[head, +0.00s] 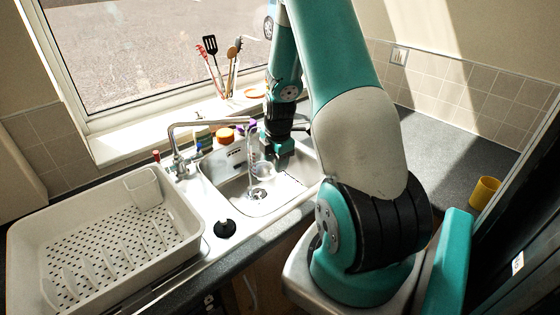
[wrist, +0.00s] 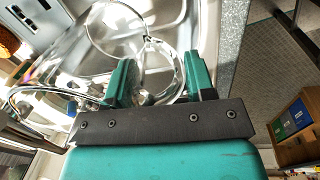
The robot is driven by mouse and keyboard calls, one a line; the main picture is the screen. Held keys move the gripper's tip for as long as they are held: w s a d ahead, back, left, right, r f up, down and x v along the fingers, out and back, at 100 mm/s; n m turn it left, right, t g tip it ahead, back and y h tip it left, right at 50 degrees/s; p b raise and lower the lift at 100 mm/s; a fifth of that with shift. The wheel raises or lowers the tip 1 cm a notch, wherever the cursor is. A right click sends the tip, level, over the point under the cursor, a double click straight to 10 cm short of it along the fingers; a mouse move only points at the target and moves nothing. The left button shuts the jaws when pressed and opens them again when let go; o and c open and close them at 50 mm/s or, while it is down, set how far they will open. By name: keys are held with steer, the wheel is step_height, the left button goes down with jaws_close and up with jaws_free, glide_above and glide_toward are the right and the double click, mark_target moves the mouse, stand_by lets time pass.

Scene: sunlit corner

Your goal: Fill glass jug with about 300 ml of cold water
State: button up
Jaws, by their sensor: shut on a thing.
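My gripper (head: 275,147) is over the sink (head: 287,189) and shut on the clear glass jug (head: 264,170). The jug hangs in the basin area, just right of the spout line. In the wrist view the jug (wrist: 150,62) shows between my gripper's fingers (wrist: 160,78), its round outlines pale and see-through. The metal tap (head: 180,150) stands at the sink's left back, its spout reaching right over the basin. A thin pale line below the spout looks like running water; whether it enters the jug is unclear. The water level inside cannot be told.
A white dish rack (head: 62,205) fills the left drainer. A black plug (head: 225,228) lies beside the basin. Several bottles and a utensil holder (head: 232,103) stand behind the sink. A yellow cup (head: 485,192) is on the right counter, which is otherwise mostly clear.

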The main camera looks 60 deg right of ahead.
mark_target(271, 169)
steer(key=shift+w+d+f+b, duration=0.25)
steer(key=shift+w+f, duration=0.15)
steer(key=shift+w, duration=0.2)
steer(key=shift+w+d+f+b, duration=0.15)
steer(key=shift+w+f+b, duration=0.1)
steer(key=shift+w+f, duration=0.25)
steer(key=shift+f+b, duration=0.7)
steer(key=shift+f, duration=0.2)
steer(key=shift+w+d+r, duration=0.1)
steer(key=shift+w+d, duration=0.3)
steer(key=shift+w, duration=0.85)
steer(key=shift+w+d, duration=0.4)
steer(key=shift+w, duration=0.9)
steer(key=shift+w+d+r, duration=0.1)
steer(key=shift+w+d, duration=0.3)
steer(key=shift+w, duration=0.85)
stand_by(0.7)
steer(key=s, duration=0.2)
steer(key=s+a, duration=0.1)
steer(key=s, duration=0.2)
steer(key=s+a, duration=0.1)
steer(key=s, duration=0.1)
steer(key=shift+s+a, duration=0.2)
steer(key=shift+s, duration=0.1)
